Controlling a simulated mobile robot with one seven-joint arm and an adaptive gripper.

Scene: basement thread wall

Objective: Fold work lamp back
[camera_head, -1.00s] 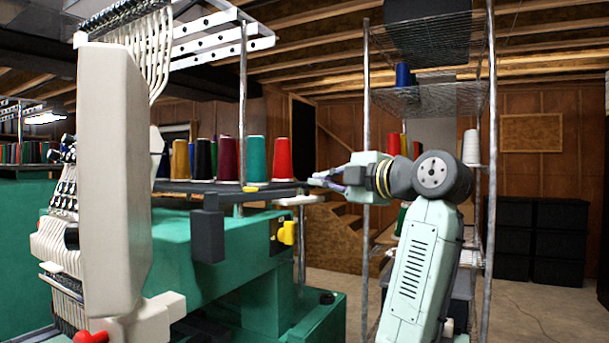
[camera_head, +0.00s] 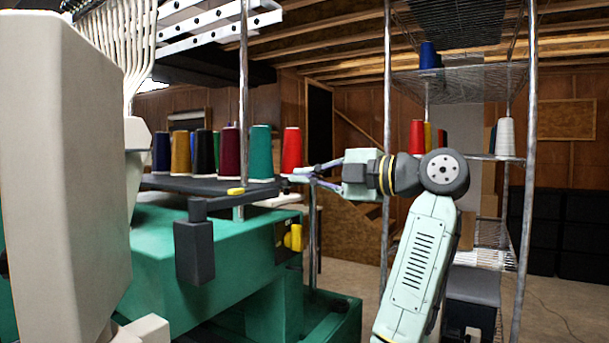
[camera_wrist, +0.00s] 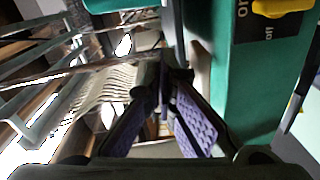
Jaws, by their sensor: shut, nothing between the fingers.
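What looks like the work lamp is a dark grey arm (camera_head: 222,201) with a boxy dark head (camera_head: 194,251) hanging from its near left end, in front of the green machine (camera_head: 160,250). A small yellow piece (camera_head: 236,191) sits on top of the arm. My gripper (camera_head: 294,177) reaches in from the right, by the right end of the arm, just below the red spool. In the wrist view my gripper (camera_wrist: 165,88) is shut, purple pads showing, with a dark bar close at its fingertips. I cannot tell whether they touch.
Several thread spools (camera_head: 231,153) stand on the dark rack behind the arm. A yellow switch (camera_head: 294,238) is on the machine; it also shows in the wrist view (camera_wrist: 283,8). A large off-white machine head (camera_head: 65,180) fills the left. A wire shelf (camera_head: 460,75) stands behind my arm.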

